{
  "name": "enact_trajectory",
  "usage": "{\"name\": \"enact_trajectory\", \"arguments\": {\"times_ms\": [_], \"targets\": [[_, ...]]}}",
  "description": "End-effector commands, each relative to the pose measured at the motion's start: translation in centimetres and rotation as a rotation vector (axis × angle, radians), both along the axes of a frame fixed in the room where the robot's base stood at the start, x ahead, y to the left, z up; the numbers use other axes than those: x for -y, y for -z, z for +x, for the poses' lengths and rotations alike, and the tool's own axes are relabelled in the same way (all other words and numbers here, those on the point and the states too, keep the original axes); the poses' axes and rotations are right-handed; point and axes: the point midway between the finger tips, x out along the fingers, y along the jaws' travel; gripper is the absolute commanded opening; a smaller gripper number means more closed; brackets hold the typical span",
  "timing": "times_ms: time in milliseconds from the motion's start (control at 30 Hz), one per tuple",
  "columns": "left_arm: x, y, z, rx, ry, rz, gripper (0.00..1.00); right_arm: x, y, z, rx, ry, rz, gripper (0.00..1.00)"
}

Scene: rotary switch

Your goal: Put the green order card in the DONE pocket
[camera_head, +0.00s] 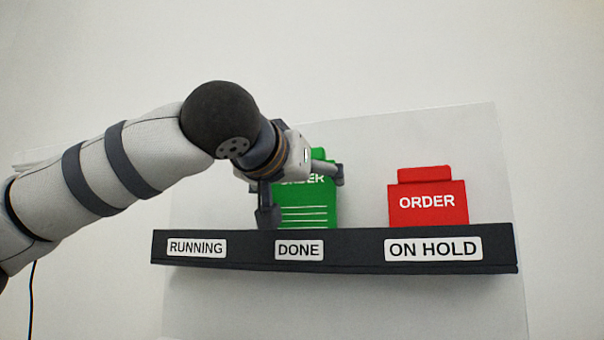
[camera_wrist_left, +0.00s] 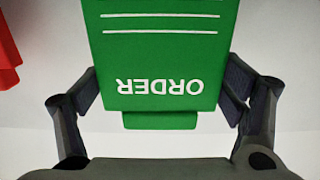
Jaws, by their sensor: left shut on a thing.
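The green order card (camera_head: 308,208) stands upright above the DONE label (camera_head: 299,250) in the head view. Its lower edge meets the top edge of the dark rack (camera_head: 350,262); I cannot tell how deep it sits in the DONE pocket. My left gripper (camera_head: 305,194) is shut on the card, with one finger at each side edge. In the left wrist view the card (camera_wrist_left: 160,60) appears upside down between the two fingers. The gripper hides part of the card's top in the head view. My right gripper is not in view.
A red order card (camera_head: 427,204) stands in the ON HOLD pocket at the right, and its edge shows in the left wrist view (camera_wrist_left: 7,55). No card shows above the RUNNING label (camera_head: 196,248). A pale panel (camera_head: 455,140) backs the rack.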

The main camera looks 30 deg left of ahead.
Motion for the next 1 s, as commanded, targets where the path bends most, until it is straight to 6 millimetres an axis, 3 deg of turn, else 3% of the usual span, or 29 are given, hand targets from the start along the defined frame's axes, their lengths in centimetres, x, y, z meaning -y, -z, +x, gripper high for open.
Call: {"name": "enact_trajectory", "arguments": {"times_ms": [1000], "targets": [[0.0,3.9,0.0,0.0,0.0,0.0,0.61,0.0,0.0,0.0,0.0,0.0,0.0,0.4]]}}
